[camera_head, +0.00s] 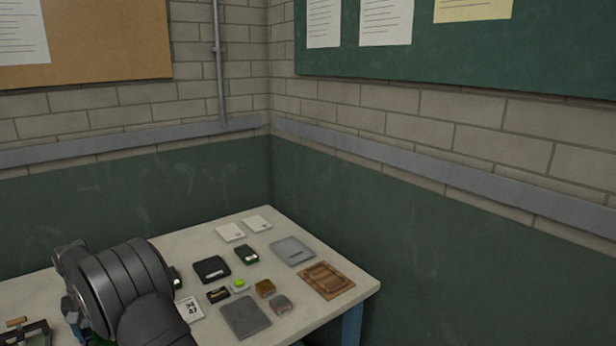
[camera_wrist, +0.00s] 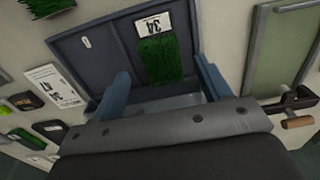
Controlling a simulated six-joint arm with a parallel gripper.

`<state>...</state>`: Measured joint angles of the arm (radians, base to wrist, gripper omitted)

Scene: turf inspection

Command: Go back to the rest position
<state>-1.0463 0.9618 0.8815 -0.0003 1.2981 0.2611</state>
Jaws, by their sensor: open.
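A green turf piece (camera_wrist: 160,60) and a white number card (camera_wrist: 153,25) lie in the tray beyond the fingertips. In the head view my dark arm fills the lower left and hides that part of the table.
The table (camera_head: 310,316) holds a brown wooden panel (camera_head: 326,280), a grey plate (camera_head: 246,316), a black case (camera_head: 212,269) and several small items. A clamp (camera_wrist: 292,105) with a wooden handle lies right of the tray. Another turf piece (camera_wrist: 48,20) lies left. Walls stand behind the table.

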